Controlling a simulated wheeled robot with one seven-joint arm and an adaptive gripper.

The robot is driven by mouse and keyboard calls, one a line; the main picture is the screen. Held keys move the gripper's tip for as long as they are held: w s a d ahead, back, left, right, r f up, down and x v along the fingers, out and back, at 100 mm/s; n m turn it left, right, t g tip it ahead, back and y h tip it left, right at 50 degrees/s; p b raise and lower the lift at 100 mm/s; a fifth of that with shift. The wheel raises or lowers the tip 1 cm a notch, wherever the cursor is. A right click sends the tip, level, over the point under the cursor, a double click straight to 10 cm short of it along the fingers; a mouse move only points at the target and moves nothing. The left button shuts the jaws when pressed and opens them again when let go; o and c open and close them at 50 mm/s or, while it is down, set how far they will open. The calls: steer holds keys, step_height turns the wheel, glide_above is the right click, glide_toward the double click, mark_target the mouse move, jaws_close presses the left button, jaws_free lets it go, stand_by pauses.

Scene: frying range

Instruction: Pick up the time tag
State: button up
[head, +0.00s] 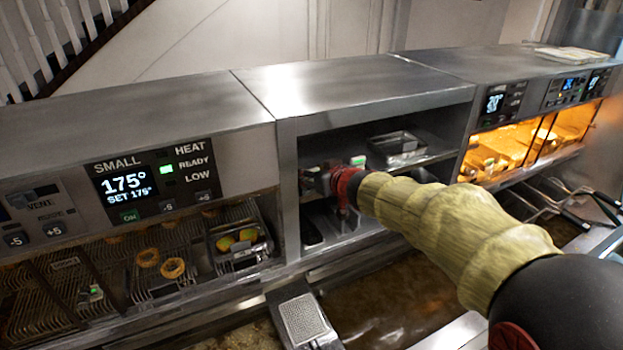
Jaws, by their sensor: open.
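A small white tag with a green face (357,161), which looks like the time tag, is in the open middle bay, just beyond my gripper (318,181). My gripper reaches into this bay from the right, with its red wrist part in front of the shelf. The fingers are small and partly dark in the picture; no object shows between them. I cannot tell whether they touch the tag. A similar small green and white item (95,292) lies on the wire rack at the lower left.
A metal pan (398,144) stands on the bay's shelf, right of the tag. The bay's side wall (288,190) is close on the left. Oil vats (385,295) lie below my arm. Onion rings (172,268) and a basket sit left; a lit warming bay (520,145) is right.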

steer(key=c, duration=0.8)
steer(key=shift+o, duration=0.2)
steer(key=shift+r, duration=0.2)
steer(key=shift+r+p, duration=0.35)
steer(key=shift+r, duration=0.2)
steer(key=r, duration=0.1)
steer(key=r+p, duration=0.1)
steer(key=shift+s+r, duration=0.2)
steer(key=shift+r, duration=0.15)
steer(key=s+d+r+p, duration=0.2)
steer(key=s+r+p, duration=0.3)
steer(key=s, duration=0.8)
step_height(320, 180, up, 4)
steer(key=shift+s+d+f+p, duration=0.1)
steer(key=shift+s+d+p, duration=0.15)
steer(key=shift+d+p, duration=0.1)
steer(key=shift+f, duration=0.1)
